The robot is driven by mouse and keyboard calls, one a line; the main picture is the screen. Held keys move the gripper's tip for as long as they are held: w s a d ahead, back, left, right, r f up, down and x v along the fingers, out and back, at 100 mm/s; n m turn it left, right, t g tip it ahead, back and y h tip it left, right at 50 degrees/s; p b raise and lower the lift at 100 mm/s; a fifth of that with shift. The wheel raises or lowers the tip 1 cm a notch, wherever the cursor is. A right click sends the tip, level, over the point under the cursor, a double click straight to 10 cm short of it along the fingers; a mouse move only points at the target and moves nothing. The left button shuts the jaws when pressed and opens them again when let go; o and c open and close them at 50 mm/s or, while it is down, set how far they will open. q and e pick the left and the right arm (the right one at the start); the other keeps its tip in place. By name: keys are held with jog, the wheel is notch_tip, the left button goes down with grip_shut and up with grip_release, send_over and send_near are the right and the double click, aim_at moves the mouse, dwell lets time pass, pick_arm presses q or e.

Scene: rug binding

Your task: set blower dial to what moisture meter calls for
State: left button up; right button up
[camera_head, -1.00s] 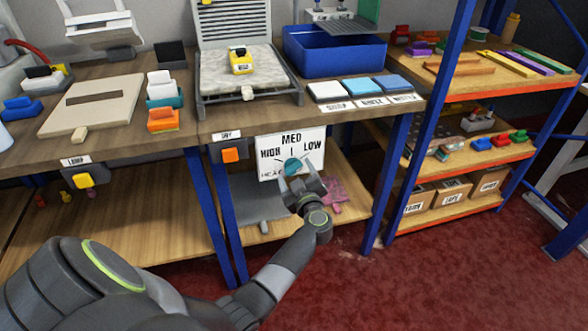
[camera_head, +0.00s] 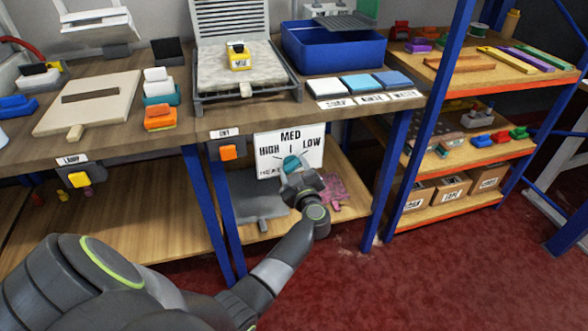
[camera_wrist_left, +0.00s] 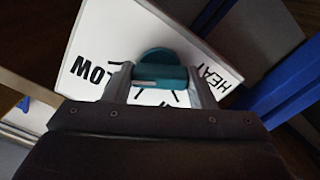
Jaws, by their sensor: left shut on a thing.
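The blower dial is a teal knob (camera_head: 291,163) on a white panel (camera_head: 312,145) lettered HIGH, MED, LOW and HEAT, below the table's front edge. My left gripper (camera_head: 290,171) is at the panel, shut on the dial. In the left wrist view the dial (camera_wrist_left: 160,76) sits between the two fingers (camera_wrist_left: 160,84). A pale mark shows toward the bar's left end, the side where LOW is lettered; its exact setting is unclear. The yellow moisture meter (camera_head: 239,60) lies on the pale rug (camera_head: 270,72); its reading is too small to read. My right gripper is not in view.
A blue bin (camera_head: 330,55) and labelled white and blue pads (camera_head: 358,84) are on the table. An orange switch (camera_head: 228,152) is left of the panel. A blue table leg (camera_head: 390,180) stands right of my arm. Open red floor (camera_head: 400,290) lies in front.

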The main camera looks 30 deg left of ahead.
pick_arm(q)
jog(key=n+p, duration=0.1)
jog(key=n, duration=0.1)
jog(key=shift+n, duration=0.3)
jog(key=shift+n+p, duration=0.4)
jog(key=shift+n, duration=1.4)
jog(key=n, duration=0.2)
jog(key=shift+n, duration=1.6)
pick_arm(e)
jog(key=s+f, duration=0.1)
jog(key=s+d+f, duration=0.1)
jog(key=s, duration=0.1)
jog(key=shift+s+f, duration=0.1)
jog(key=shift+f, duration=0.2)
pick_arm(q)
jog(key=shift+n, duration=0.3)
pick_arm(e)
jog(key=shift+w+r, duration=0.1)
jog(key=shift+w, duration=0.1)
